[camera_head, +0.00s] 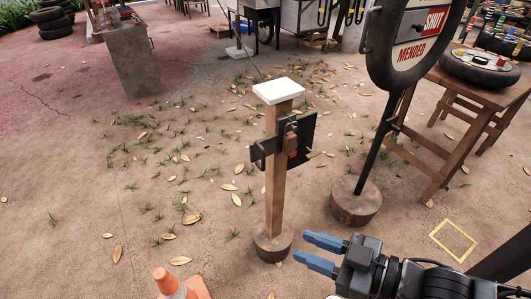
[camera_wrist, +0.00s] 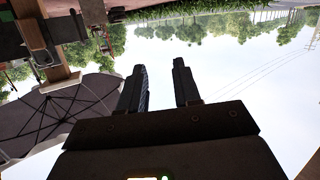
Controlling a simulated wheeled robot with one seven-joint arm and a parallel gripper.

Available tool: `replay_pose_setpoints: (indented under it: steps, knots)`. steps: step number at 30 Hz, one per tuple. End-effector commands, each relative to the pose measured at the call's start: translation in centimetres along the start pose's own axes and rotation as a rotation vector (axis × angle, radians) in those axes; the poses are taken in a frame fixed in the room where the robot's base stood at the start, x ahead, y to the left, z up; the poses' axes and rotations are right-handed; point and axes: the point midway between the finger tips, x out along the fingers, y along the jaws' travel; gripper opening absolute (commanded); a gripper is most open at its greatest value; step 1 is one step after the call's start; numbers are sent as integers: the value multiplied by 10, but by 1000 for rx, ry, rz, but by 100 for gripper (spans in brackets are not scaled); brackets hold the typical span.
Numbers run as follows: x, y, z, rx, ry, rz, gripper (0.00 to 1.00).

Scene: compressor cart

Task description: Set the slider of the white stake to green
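The white stake in the head view is a wooden post (camera_head: 275,205) with a white square cap (camera_head: 279,91) on a round wooden base (camera_head: 272,244). A dark metal bracket (camera_head: 264,149) crosses the post near its upper part. A dark plate (camera_head: 306,136) stands out to its right, with a small reddish-brown piece (camera_head: 292,157). I cannot make out the slider's colour setting. My gripper (camera_head: 307,248) is to the right of the base in the picture, apart from the stake. Its blue fingers are spread and empty. The wrist view shows its fingers (camera_wrist: 160,78) apart against the sky.
An orange cone (camera_head: 180,287) stands at the bottom, left of my gripper. A round sign (camera_head: 412,45) on a log base (camera_head: 356,204) stands right of the stake. A wooden table (camera_head: 462,89) bears a tyre. Leaf-strewn ground to the left is free.

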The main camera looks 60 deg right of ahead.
Motion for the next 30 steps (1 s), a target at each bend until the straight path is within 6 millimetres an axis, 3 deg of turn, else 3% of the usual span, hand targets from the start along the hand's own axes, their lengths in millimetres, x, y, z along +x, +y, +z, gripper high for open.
replay_pose_setpoints:
  steps: [1, 9, 15, 23, 30]
  knots:
    - [20, 18, 7, -5, 23, 23, 33]
    - [110, 119, 27, 24, 122, 177, 33]
    - [150, 170, 28, 81, 176, 268, 33]
    - [168, 188, 26, 103, 195, 297, 33]
    - [202, 197, 19, 103, 194, 293, 33]
